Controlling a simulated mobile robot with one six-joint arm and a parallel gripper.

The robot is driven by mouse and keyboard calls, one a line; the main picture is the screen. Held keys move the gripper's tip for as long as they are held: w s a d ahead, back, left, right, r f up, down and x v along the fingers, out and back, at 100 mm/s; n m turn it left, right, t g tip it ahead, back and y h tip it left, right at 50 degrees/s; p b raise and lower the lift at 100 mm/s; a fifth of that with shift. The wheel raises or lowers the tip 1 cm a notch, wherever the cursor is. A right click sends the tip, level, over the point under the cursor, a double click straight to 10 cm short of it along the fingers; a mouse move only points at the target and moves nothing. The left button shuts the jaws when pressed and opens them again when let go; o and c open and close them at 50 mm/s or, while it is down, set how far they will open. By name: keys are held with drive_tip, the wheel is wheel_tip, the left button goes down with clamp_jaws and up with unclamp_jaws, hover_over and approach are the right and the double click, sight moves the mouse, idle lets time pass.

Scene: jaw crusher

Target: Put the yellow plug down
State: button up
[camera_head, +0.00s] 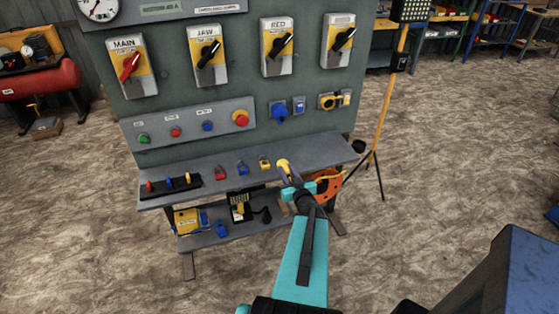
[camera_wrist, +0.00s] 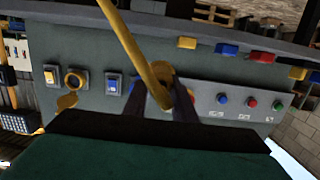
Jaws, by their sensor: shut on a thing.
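The yellow plug (camera_head: 283,164) is in my gripper (camera_head: 287,178), in front of the panel at the right part of the grey shelf (camera_head: 320,156). In the wrist view the yellow plug (camera_wrist: 165,74) shows between my two dark fingers (camera_wrist: 168,100), with a thick yellow cable running up to the top edge. My gripper is shut on it. The fingers hide part of the plug. In the head view I cannot tell whether the plug touches the shelf.
Red (camera_head: 220,173), blue (camera_head: 243,168) and yellow (camera_head: 265,163) padlocks stand on the shelf left of my gripper. A black rack (camera_head: 170,187) sits at its left end. A blue socket (camera_head: 280,113) and yellow socket (camera_head: 328,102) are on the panel. An orange object (camera_head: 328,186) is right of my gripper.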

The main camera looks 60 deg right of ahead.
sight(286, 165)
drive_tip(key=shift+w+d+f+b, duration=0.2)
drive_tip(key=shift+w+d+b, duration=0.65)
drive_tip(key=shift+b, duration=0.75)
drive_tip(key=shift+w+d+f+b, duration=0.2)
drive_tip(key=shift+w+d+b, duration=0.4)
drive_tip(key=shift+d+b, duration=0.7)
drive_tip(key=shift+w+a+b, duration=0.1)
drive_tip(key=shift+a+b, duration=0.15)
drive_tip(key=shift+b, duration=0.7)
drive_tip(key=w+d+b, duration=0.1)
drive_tip(key=b, duration=0.4)
drive_tip(key=shift+f+b, duration=0.15)
drive_tip(key=shift+b, duration=0.2)
drive_tip(key=b, duration=0.4)
drive_tip(key=shift+w+d, duration=0.1)
drive_tip(key=shift+d, duration=0.3)
drive_tip(key=shift+w+d, duration=0.2)
drive_tip(key=shift+d, duration=0.05)
drive_tip(key=shift+w+d+f+b, duration=0.1)
drive_tip(key=shift+w+d+b, duration=0.05)
drive_tip(key=shift+w+d, duration=0.6)
drive_tip(key=shift+w+d+r+b, duration=0.1)
drive_tip(key=shift+w+d+b, duration=0.1)
drive_tip(key=shift+w+d, duration=0.6)
drive_tip(key=shift+w+d+f+b, duration=0.15)
drive_tip(key=shift+w+d, duration=0.3)
drive_tip(key=shift+d, duration=0.6)
